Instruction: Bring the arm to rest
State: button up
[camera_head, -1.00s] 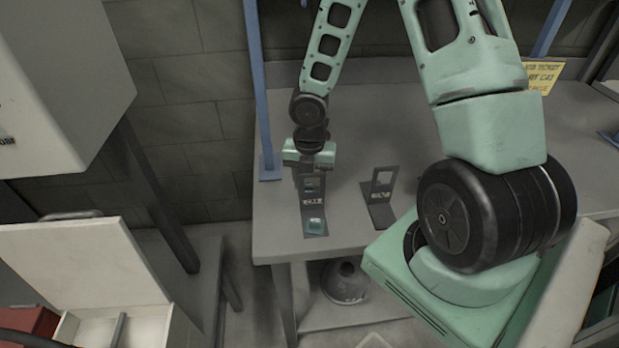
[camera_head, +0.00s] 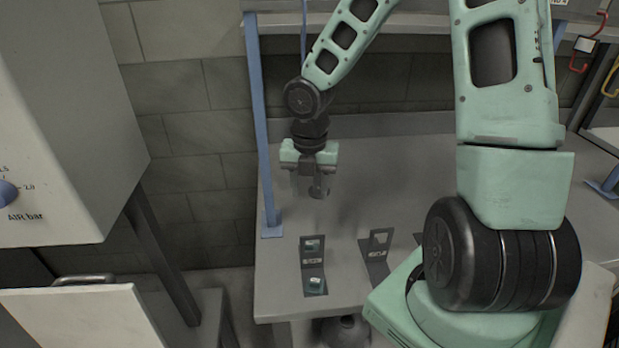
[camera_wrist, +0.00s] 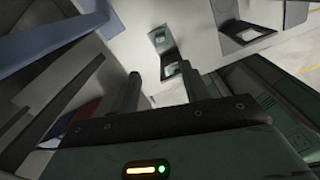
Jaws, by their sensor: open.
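My arm reaches over the grey bench (camera_head: 400,190). The stand and block also show in the wrist view, with the block (camera_wrist: 172,68) beyond the fingertips. A second stand (camera_head: 377,250) to its right shows no block.
A blue post (camera_head: 262,140) rises at the bench's left edge, close to my gripper. A large white cabinet (camera_head: 60,120) with a blue air knob (camera_head: 6,192) hangs at the left. A white lid (camera_head: 80,316) stands below it. A dark rounded object (camera_head: 345,332) sits under the bench.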

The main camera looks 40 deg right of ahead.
jog(key=shift+r, duration=0.4)
jog(key=s+a+r+m, duration=0.3)
jog(key=s+a+m, duration=0.6)
jog(key=a, duration=0.2)
jog(key=s+a+r+m, duration=0.4)
jog(key=s+a+m, duration=0.5)
jog(key=a, duration=0.3)
jog(key=shift+y+b, duration=0.3)
jog(key=shift+b, duration=0.05)
